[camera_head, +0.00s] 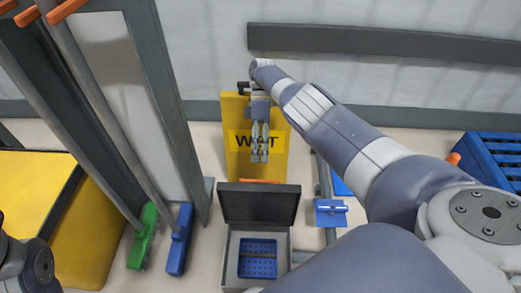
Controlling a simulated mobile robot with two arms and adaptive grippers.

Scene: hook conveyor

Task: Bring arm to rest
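My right arm reaches in from the right and bends down at its wrist near the centre of the picture. My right gripper (260,157) hangs from it with its fingers pointing down. The two fingers lie close side by side, and nothing shows between them. It appears in front of a yellow sign (240,165) with dark letters, partly covering the word; I cannot tell how far apart they are. A piece of my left arm shows at the lower left corner, but my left gripper is out of view.
A grey box (232,250) with a raised dark lid (258,206) holds a blue perforated tray (257,245). Green (143,236) and blue (180,240) brush heads stand on the floor at left, beside a yellow block (85,240). A blue crate (485,160) stands at right.

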